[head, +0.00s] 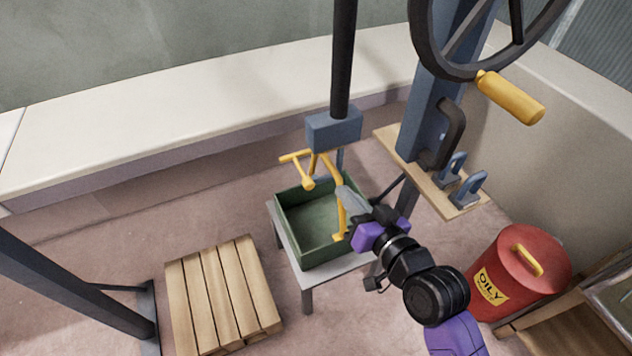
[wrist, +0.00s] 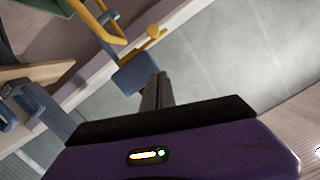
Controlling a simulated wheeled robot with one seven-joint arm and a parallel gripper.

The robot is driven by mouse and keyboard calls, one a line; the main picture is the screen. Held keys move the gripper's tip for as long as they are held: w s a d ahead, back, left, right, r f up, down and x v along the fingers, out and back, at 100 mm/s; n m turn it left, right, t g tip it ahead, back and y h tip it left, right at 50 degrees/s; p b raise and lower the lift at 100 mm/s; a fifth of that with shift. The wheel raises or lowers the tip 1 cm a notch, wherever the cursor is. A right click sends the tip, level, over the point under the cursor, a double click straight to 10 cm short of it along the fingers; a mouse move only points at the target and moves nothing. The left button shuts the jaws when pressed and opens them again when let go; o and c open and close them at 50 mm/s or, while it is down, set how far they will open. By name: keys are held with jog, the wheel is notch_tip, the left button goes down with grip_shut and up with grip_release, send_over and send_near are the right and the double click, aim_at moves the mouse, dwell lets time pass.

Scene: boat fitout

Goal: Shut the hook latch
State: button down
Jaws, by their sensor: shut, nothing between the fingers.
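The hook latch hangs below a black pole (head: 343,70). It has a blue block (head: 334,129), a long curved yellow hook (head: 331,172) and a yellow T-shaped handle (head: 306,172) to the hook's left. In the wrist view the blue block (wrist: 134,73) appears just left of my fingertips, with the yellow handle (wrist: 152,36) above it. My gripper (head: 345,192) is shut and empty. In the head view its fingers overlap the hook's lower part; I cannot tell whether they touch it. My fingertips (wrist: 160,78) also show in the wrist view.
A green tray (head: 288,225) on a small grey table stands below the latch. A blue post (head: 420,125) with a handwheel (head: 462,72) and a board with blue brackets (head: 468,186) stand to the right. A red bin (head: 525,275) and wooden pallet (head: 220,290) flank the table.

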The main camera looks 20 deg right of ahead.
send_over(312, 186)
jog(key=s+d, duration=0.2)
jog(key=f, duration=0.2)
jog(key=shift+w+a+f, duration=0.15)
jog(key=shift+a+f, duration=0.15)
jog(key=shift+f, duration=0.6)
jog(key=shift+w+a+f, duration=0.1)
jog(key=shift+a+f, duration=0.15)
jog(key=shift+f, duration=0.6)
jog(key=shift+a+f+n, duration=0.15)
jog(key=shift+f+n, duration=0.1)
jog(key=shift+n, duration=0.25)
jog(key=f+n, duration=0.1)
jog(key=n+h, duration=0.1)
jog(key=n, duration=0.1)
jog(key=shift+a+f, duration=0.25)
jog(key=shift+f, duration=0.15)
jog(key=d+f+n+t+h+b, duration=0.1)
jog(key=d+f+n+h+b, duration=0.2)
jog(key=n+b, duration=0.6)
jog(key=shift+f+n, duration=1.3)
jog(key=shift+n, duration=0.1)
